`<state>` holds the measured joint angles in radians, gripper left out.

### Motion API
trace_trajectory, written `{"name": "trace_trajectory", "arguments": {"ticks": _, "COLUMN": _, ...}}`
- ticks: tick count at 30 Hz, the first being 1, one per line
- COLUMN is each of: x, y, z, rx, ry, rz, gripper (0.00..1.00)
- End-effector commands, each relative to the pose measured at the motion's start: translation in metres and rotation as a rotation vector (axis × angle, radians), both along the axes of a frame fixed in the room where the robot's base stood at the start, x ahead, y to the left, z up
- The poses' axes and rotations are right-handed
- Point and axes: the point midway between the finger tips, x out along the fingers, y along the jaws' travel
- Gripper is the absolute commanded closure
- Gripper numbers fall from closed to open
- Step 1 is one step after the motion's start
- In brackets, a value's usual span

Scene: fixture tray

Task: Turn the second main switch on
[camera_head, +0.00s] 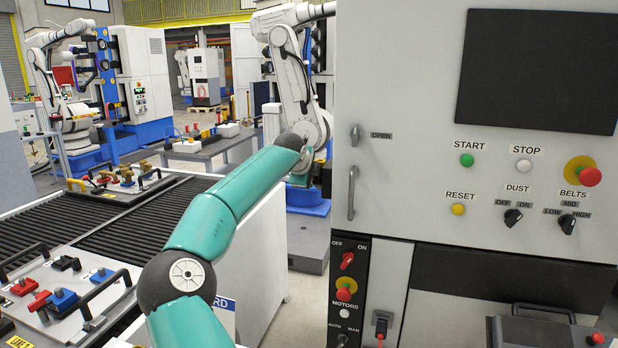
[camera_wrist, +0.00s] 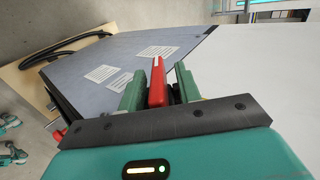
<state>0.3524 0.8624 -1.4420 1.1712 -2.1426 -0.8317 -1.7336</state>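In the wrist view, a red upright lever-like piece (camera_wrist: 157,82) stands between the two green fingers of my gripper (camera_wrist: 158,86). Narrow gaps seem to show on both sides of it, so the fingers look open around it. A grey panel with white labels (camera_wrist: 102,74) lies behind it. I cannot tell from this view which switch the red piece belongs to, or its setting. In the head view, a red rotary switch (camera_head: 347,260) marked OFF and ON sits on a black strip; its exact setting is hard to tell. My gripper is hidden in the head view.
In the head view, a grey cabinet (camera_head: 400,80) with buttons and knobs fills the right. A red stop button (camera_head: 344,290) with a yellow ring sits below the rotary switch. Trays with handles (camera_head: 75,290) stand at left on a roller conveyor (camera_head: 130,225).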

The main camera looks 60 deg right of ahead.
Motion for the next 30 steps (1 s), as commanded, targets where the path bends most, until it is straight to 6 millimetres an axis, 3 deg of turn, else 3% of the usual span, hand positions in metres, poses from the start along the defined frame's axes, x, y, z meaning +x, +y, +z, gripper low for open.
{"name": "trace_trajectory", "arguments": {"ticks": 10, "x": 0.0, "y": 0.012, "z": 0.009, "rx": -0.001, "ry": -0.001, "rz": 0.002, "gripper": 0.66}}
{"name": "trace_trajectory", "arguments": {"ticks": 24, "x": -0.012, "y": 0.088, "z": 0.068, "rx": 0.0, "ry": -0.002, "rz": 0.004, "gripper": 0.66}}
{"name": "trace_trajectory", "arguments": {"ticks": 30, "x": -0.016, "y": 0.105, "z": 0.082, "rx": 0.0, "ry": -0.001, "rz": 0.002, "gripper": 0.66}}
